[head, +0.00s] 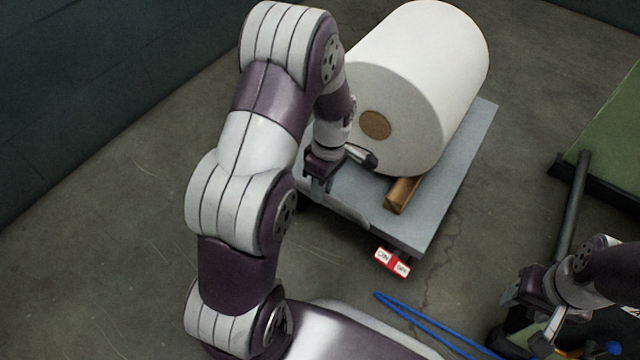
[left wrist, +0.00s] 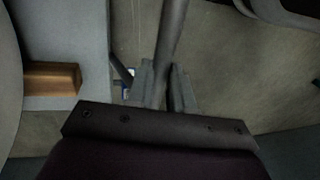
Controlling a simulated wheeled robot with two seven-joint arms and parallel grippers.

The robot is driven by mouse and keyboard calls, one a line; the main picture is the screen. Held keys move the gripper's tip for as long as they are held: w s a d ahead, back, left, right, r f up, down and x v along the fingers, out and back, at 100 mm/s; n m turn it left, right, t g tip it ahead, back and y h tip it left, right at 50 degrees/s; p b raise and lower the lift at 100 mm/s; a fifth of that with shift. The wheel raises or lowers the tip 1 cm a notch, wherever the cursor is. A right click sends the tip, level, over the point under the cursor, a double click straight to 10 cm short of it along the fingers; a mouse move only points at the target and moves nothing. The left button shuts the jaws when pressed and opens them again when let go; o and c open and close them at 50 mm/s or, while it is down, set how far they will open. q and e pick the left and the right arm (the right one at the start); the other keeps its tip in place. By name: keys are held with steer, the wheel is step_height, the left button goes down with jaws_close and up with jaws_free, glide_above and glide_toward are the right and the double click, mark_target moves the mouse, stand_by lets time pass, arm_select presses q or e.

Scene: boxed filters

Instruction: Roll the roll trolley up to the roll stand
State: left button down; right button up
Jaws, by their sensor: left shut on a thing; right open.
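The roll trolley (head: 455,205) is a low grey platform in the upper middle of the head view. A large white roll (head: 425,60) with a brown core lies on it, against a wooden chock (head: 403,194). The chock also shows in the left wrist view (left wrist: 50,79). My left gripper (head: 318,188) is at the trolley's near left edge. In the left wrist view its fingers (left wrist: 165,85) are shut on a grey bar (left wrist: 172,40), the trolley's handle. My right gripper (head: 522,295) is open at lower right, apart from the trolley. I cannot identify the roll stand with certainty.
A red and white ON/OFF pedal (head: 392,262) sticks out below the trolley's near edge. A green-topped structure (head: 612,150) with a dark bar (head: 573,205) is at right. Blue tubing (head: 425,322) shows below. A dark wall (head: 90,90) is at left. Bare concrete floor lies between.

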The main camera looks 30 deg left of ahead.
arm_select(q)
steer(key=s+d+p, duration=0.2)
steer(key=d+p, duration=1)
steer(key=d, duration=1.3)
steer(key=shift+d, duration=0.4)
steer(key=shift+s, duration=0.1)
steer(key=c, duration=1)
jaws_free()
steer(key=shift+d, duration=0.2)
